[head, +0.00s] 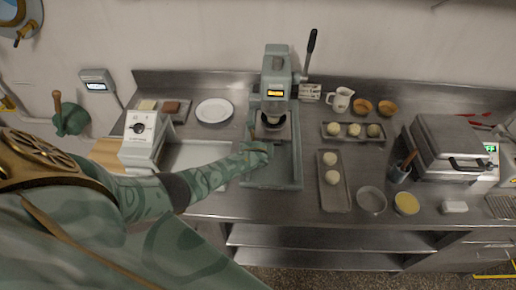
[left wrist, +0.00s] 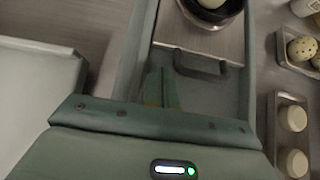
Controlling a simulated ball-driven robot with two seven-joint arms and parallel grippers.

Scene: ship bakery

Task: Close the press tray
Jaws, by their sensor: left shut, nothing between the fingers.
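The green press (head: 275,72) stands at the back middle of the steel counter, over a long tray-like base (head: 288,180). In the left wrist view the press tray (left wrist: 212,42) is a flat metal plate with a dark U-shaped handle (left wrist: 200,68) on its near edge. A dark round pan (left wrist: 180,8) with a pale ball in it sits on the plate. My left gripper (head: 264,147) is shut and empty in front of the press. In the left wrist view my fingertips (left wrist: 160,82) are just left of the handle; contact cannot be told. My right gripper is not in view.
The base's near right part is clear.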

